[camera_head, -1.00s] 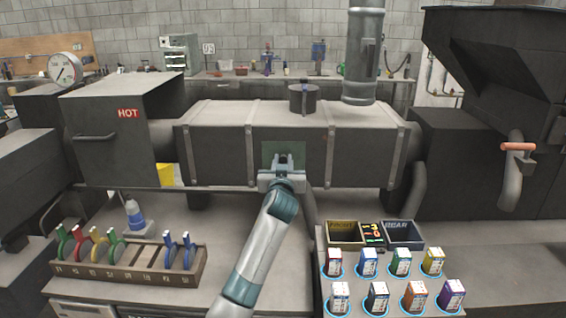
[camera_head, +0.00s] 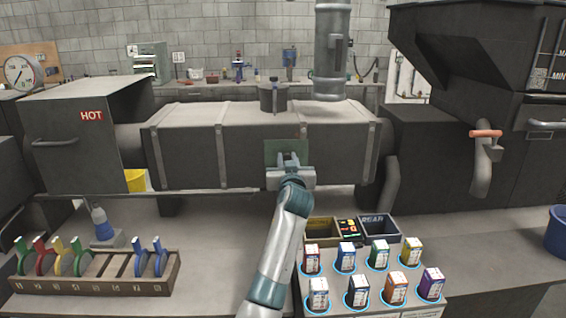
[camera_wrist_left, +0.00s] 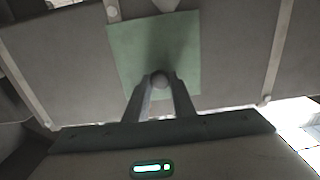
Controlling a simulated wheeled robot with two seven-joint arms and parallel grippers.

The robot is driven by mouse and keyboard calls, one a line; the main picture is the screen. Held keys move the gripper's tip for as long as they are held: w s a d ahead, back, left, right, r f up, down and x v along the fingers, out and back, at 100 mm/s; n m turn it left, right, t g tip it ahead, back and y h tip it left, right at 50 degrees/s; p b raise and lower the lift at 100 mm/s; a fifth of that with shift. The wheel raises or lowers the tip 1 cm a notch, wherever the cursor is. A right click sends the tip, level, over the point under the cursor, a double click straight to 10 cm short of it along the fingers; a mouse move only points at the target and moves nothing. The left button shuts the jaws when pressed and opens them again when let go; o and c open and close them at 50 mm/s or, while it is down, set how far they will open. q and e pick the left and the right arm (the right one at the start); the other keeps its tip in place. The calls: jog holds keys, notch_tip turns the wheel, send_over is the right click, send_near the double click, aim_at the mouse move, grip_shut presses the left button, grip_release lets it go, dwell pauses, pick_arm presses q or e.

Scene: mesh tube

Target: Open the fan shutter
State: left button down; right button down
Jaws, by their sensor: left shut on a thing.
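The fan shutter appears as a flat green plate (camera_head: 272,150) on the front of the long grey duct (camera_head: 245,160), close to the duct's third band. In the left wrist view the green plate (camera_wrist_left: 185,45) fills the upper middle, with a round knob (camera_wrist_left: 160,79) low on it. My left gripper (camera_head: 289,160) is in front of the plate. In the left wrist view its two fingers (camera_wrist_left: 162,90) are shut on the knob, one on each side. The fingers hide part of the plate's lower edge. My right gripper is not in view.
A box marked HOT (camera_head: 70,140) joins the duct at left. A vertical pipe (camera_head: 331,55) stands behind it. Below are a rack of coloured rings (camera_head: 95,285) and several small boxes (camera_head: 347,255). A dark hopper (camera_head: 470,60) and a blue bucket (camera_head: 559,232) are at right.

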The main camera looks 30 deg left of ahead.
pick_arm(q)
jog(key=c, duration=1.5)
grip_release()
jog(key=shift+s+d, duration=0.1)
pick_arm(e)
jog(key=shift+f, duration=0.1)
pick_arm(q)
jog(key=shift+s+d+f, duration=0.1)
jog(key=shift+s+d, duration=0.2)
jog(key=shift+s, duration=0.2)
jog(key=b+v, duration=0.3)
jog(key=v, duration=1.3)
jog(key=shift+d, duration=0.1)
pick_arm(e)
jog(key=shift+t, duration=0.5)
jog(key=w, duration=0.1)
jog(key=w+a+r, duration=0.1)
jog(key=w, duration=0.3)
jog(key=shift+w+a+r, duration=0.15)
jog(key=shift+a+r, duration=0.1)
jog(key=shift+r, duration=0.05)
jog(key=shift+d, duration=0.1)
